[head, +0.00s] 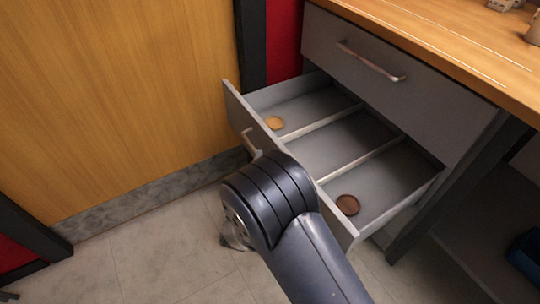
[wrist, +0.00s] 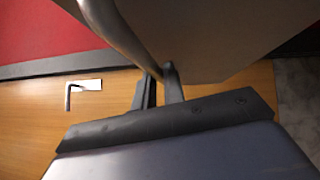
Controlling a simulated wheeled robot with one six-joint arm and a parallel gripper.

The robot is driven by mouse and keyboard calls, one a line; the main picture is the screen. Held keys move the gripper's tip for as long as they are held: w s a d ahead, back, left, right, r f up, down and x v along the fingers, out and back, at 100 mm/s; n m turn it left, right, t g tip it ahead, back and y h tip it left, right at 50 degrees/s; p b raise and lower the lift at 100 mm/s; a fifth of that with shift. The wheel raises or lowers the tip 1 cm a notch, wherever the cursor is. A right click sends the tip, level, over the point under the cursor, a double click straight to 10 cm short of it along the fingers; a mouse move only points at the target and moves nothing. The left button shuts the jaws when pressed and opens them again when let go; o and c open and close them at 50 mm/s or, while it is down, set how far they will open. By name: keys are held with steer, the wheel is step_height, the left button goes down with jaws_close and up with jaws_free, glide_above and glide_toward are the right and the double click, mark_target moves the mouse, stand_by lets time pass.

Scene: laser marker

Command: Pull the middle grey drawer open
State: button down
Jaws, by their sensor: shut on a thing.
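The middle grey drawer (head: 322,143) stands pulled well out under the closed top drawer (head: 375,62). Its inside shows three compartments split by two pale dividers. A tan disc (head: 274,122) lies in the left compartment and a brown disc (head: 347,204) in the right one. The drawer's metal handle (head: 249,138) shows its left end; my arm hides the rest. In the wrist view my gripper (wrist: 160,88) is shut on the handle (wrist: 127,43), in front of the drawer front (wrist: 215,35). The head view hides my fingertips behind my arm.
A wooden worktop (head: 450,45) lies above the drawers, with small items at its far right. A wooden door or panel (head: 120,90) stands to the left, near the drawer's left corner. Tiled floor (head: 140,250) is clear below. An open shelf space (head: 470,230) lies right.

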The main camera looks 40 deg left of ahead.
steer(key=shift+s+a, duration=0.15)
steer(key=shift+s, duration=0.15)
steer(key=c, duration=1.5)
jaws_free()
steer(key=p+v, duration=0.2)
steer(key=v, duration=0.8)
steer(key=shift+s+f, duration=0.1)
steer(key=shift+s, duration=0.25)
steer(key=shift+w, duration=0.1)
steer(key=shift+w+d+b+x, duration=0.1)
steer(key=shift+d+b+x, duration=0.2)
steer(key=shift+x, duration=1.65)
steer(key=shift+w+d+b+x, duration=0.1)
steer(key=shift+b+x, duration=0.3)
steer(key=shift+x, duration=1.55)
steer(key=shift+w+d+b+x, duration=0.15)
steer(key=shift+b+x, duration=0.2)
steer(key=shift+x, duration=1.6)
